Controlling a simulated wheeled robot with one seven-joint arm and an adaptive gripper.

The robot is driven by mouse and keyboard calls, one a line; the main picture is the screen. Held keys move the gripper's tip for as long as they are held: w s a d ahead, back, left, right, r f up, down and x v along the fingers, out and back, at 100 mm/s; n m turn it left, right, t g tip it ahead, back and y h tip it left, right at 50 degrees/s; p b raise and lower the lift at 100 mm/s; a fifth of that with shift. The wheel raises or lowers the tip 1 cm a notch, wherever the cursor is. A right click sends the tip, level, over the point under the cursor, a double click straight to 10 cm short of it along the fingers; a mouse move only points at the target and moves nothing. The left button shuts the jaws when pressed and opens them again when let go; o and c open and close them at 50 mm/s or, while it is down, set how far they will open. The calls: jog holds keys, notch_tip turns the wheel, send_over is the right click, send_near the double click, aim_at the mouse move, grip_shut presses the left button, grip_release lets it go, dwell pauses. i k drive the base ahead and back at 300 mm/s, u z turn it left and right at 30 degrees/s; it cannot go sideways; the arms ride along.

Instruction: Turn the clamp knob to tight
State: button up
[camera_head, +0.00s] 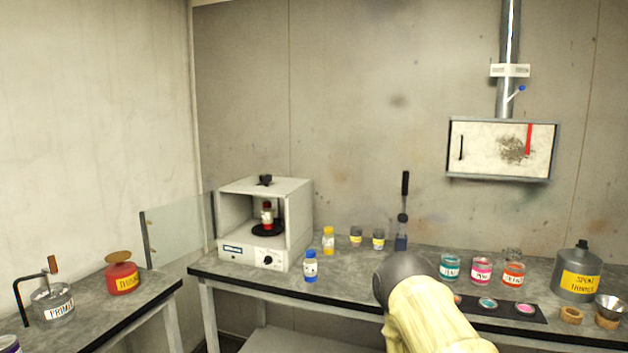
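A white box-shaped mixer (296,187) stands on the left part of the grey bench, with its front open. A small black knob (265,180) sits on top of it, and it looks like the clamp knob; its setting is too small to read. A second black knob (267,260) is on the front panel. My arm rises at the bottom centre, right of the mixer and apart from it. My gripper does not show.
Blue-capped (311,267) and yellow-capped (328,241) bottles stand close to the mixer's right side. Several paint jars (481,271) and a grey thinner can (579,273) stand on the right. A clear panel (178,230) stands left of the mixer. A red can (122,274) sits on the left bench.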

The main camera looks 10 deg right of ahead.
aim_at(265, 179)
jog(key=z, duration=0.1)
jog(key=k, duration=0.25)
jog(key=u, duration=0.95)
jog(key=i, duration=1.3)
jog(key=z, duration=0.35)
